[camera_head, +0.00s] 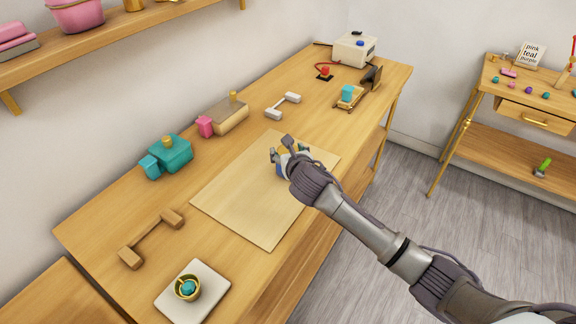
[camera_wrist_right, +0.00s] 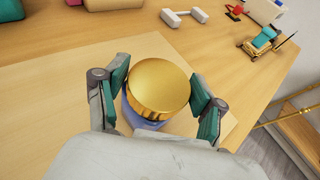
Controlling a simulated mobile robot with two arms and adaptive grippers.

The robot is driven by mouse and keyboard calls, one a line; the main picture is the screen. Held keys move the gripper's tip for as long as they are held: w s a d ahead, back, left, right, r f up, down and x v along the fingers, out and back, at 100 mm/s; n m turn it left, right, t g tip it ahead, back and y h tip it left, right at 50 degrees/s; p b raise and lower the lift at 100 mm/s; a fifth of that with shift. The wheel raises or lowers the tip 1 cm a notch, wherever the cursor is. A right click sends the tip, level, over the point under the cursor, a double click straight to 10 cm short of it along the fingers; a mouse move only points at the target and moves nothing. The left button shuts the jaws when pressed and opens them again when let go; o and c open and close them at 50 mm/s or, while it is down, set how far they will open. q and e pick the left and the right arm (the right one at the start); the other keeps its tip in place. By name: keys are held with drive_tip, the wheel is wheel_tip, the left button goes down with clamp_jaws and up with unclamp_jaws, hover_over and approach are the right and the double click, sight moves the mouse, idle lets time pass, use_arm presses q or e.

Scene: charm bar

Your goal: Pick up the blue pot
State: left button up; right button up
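The blue pot (camera_wrist_right: 133,117) is in the right wrist view, with a round gold lid (camera_wrist_right: 160,88) on top. Only a little of its blue body shows below the lid. My right gripper (camera_wrist_right: 160,95) has one finger on each side of it, and the fingers look spread, with a narrow gap at the left pad. In the head view my right gripper (camera_head: 282,152) is low over the tan mat (camera_head: 235,195), and it hides most of the pot. My left gripper is not in view.
A wooden bar-shaped piece (camera_head: 150,238) and a white tray (camera_head: 205,307) with a gold cup are at the near end. The mat's left part is clear.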

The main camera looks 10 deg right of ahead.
drive_tip(key=shift+s+f, duration=0.1)
drive_tip(key=shift+f, duration=0.05)
drive_tip(key=c, duration=1)
drive_tip(key=shift+c, duration=0.2)
